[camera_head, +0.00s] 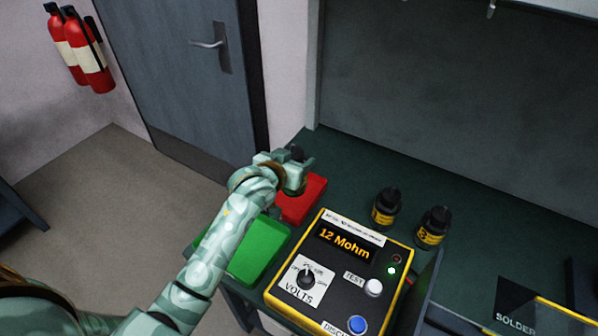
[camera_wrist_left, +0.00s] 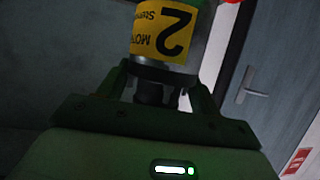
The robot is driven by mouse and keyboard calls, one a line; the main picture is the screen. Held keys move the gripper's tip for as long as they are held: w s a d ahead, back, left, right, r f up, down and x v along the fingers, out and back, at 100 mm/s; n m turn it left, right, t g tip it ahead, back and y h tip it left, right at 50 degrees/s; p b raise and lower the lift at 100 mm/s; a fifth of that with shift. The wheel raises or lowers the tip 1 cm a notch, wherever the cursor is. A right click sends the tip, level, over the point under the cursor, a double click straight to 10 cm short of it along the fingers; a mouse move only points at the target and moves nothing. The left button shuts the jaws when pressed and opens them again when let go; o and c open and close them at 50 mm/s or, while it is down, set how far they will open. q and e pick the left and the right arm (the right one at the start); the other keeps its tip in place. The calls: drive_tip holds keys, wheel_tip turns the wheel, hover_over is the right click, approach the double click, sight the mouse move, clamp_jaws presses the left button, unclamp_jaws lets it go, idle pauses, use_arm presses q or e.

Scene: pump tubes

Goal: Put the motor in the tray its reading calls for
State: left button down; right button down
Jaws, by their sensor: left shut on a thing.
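My left gripper (camera_head: 294,178) is over the red tray (camera_head: 315,196) in the head view, shut on a motor. In the left wrist view the motor (camera_wrist_left: 165,68) shows a metal body and a yellow label with a black 2, between the fingers. In the head view the motor is mostly hidden by the hand. The green tray (camera_head: 258,252) is nearer, partly behind my left arm. The yellow-edged tester (camera_head: 330,274) shows "12 Mohm" on its display (camera_head: 344,241), with a green lamp (camera_head: 391,270) lit. My right gripper is not in view.
Two black cylinders with yellow labels, one (camera_head: 385,208) left of the other (camera_head: 432,229), stand behind the tester. A solder-marked box (camera_head: 525,310) is at lower right. The bench (camera_head: 345,170) is clear behind the red tray.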

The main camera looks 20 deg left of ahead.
use_arm(q)
drive_tip(key=w+a+f+b, duration=0.5)
drive_tip(key=f, duration=0.4)
drive_tip(key=shift+w+f, duration=0.15)
drive_tip(key=shift+f, duration=0.1)
drive_tip(key=shift+c, duration=1.5)
unclamp_jaws()
drive_tip(key=shift+f, duration=0.3)
